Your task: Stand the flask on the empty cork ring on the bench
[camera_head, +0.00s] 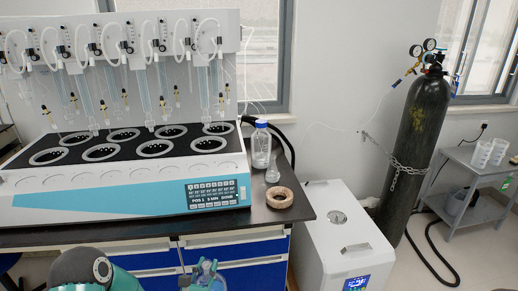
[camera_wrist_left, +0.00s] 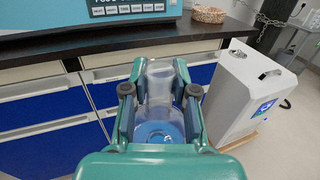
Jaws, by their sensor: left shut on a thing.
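The cork ring (camera_head: 280,197) lies empty on the dark bench top (camera_head: 262,216), near its right end. It also shows at the top of the left wrist view (camera_wrist_left: 209,14). My left gripper (camera_head: 206,272) is low in front of the bench, below and to the left of the ring. In the left wrist view the left gripper (camera_wrist_left: 159,90) is shut on a clear flask with blue in its lower part (camera_wrist_left: 158,131). The fingers stand on either side of the flask and hide part of it. My right gripper is out of view.
The multi distiller (camera_head: 120,165) fills the bench left of the ring. A clear bottle with a blue cap (camera_head: 261,148) and a small glass vessel (camera_head: 272,174) stand just behind the ring. A white floor unit (camera_head: 335,225) stands right of the bench, with a gas cylinder (camera_head: 412,150) beyond.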

